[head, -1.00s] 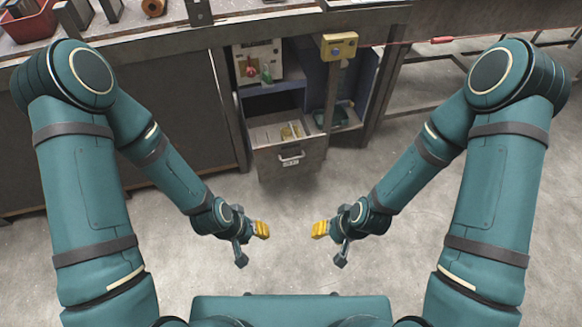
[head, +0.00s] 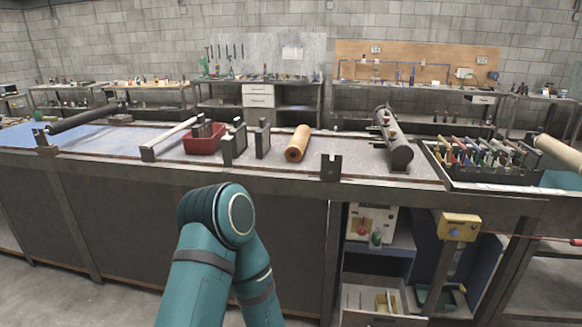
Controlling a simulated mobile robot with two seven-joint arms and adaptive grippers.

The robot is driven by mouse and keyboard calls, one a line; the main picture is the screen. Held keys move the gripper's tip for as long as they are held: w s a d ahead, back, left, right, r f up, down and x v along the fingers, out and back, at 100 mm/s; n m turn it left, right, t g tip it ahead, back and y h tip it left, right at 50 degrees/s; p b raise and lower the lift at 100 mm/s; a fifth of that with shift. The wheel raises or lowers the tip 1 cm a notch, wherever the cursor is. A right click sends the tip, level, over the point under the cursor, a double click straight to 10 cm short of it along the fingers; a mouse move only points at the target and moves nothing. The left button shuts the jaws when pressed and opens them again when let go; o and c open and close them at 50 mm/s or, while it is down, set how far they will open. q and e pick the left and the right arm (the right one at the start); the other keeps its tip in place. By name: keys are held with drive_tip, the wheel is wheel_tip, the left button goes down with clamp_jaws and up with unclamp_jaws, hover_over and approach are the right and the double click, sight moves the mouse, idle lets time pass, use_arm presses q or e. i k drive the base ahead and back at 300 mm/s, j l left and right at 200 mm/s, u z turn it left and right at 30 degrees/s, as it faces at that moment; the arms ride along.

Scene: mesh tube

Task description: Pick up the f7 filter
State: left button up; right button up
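No label that reads f7 is legible, so I cannot tell which thing is the f7 filter. An orange-brown cylinder (head: 298,143) lies on the workbench (head: 225,166) near its middle. A dark grey cylinder with fittings on top (head: 391,138) lies further right on the bench. A long black tube (head: 83,118) rests raised at its near end on a stand at the left. A beige roll (head: 560,152) sits at the far right, cut by the picture edge. Both my grippers are out of view; only one teal arm's elbow shows in front of the bench.
On the bench are a red bin (head: 204,138), grey upright blocks (head: 236,140), a white bar (head: 171,138) and a tray of coloured-handled tools (head: 484,153). More benches stand by the back wall.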

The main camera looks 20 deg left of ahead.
sight(263, 136)
drive_tip(key=i+j+u, duration=0.1)
drive_tip(key=j, duration=0.3)
drive_tip(key=i+j, duration=0.3)
drive_tip(key=i+j+u, duration=0.15)
drive_tip(key=j, duration=0.35)
drive_tip(key=i+j, duration=0.3)
drive_tip(key=j+u, duration=0.05)
